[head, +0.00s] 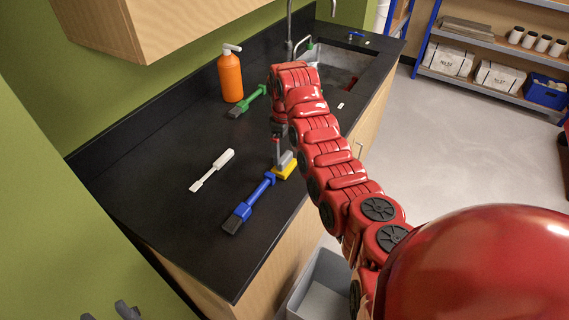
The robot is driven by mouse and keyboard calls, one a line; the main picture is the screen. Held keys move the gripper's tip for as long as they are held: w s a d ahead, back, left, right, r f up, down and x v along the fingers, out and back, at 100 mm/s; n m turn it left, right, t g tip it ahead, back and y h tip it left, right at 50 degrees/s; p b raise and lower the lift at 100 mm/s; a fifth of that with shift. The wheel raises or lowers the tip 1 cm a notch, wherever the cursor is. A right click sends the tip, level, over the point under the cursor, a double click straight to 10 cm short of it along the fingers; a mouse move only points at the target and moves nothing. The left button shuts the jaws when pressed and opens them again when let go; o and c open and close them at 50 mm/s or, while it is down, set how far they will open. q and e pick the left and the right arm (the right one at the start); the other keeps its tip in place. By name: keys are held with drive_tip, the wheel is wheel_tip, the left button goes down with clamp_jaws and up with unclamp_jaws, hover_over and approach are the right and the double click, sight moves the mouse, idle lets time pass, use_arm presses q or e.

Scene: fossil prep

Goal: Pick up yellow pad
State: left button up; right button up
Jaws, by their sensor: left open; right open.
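The yellow pad (286,173) lies on the black countertop (160,150) near its front edge, just beyond the tip of the blue brush. My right gripper (281,158) points down directly over the pad, with its fingertips close to it. The gripper is open; I cannot tell whether its fingers touch the pad, and the grey parts there hide some of its top. My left gripper (107,312) shows only as two dark fingertips, apart and empty, at the bottom left edge, far from the pad.
A blue brush (250,203) lies close to the pad. A white tool (212,171), a green brush (248,102) and an orange bottle (230,76) are on the counter. A sink (343,72) is at the far end. A grey bin (322,285) stands below the front edge.

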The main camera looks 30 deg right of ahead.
sight(285, 156)
wheel_tip(285, 156, down, 4)
drive_tip(key=shift+d+r+p, duration=0.1)
drive_tip(key=shift+r+p, duration=0.1)
drive_tip(key=shift+p, duration=0.95)
drive_tip(key=shift+f, duration=0.25)
drive_tip(key=shift+w, duration=0.1)
drive_tip(key=c, duration=1.1)
drive_tip(key=shift+r, duration=0.1)
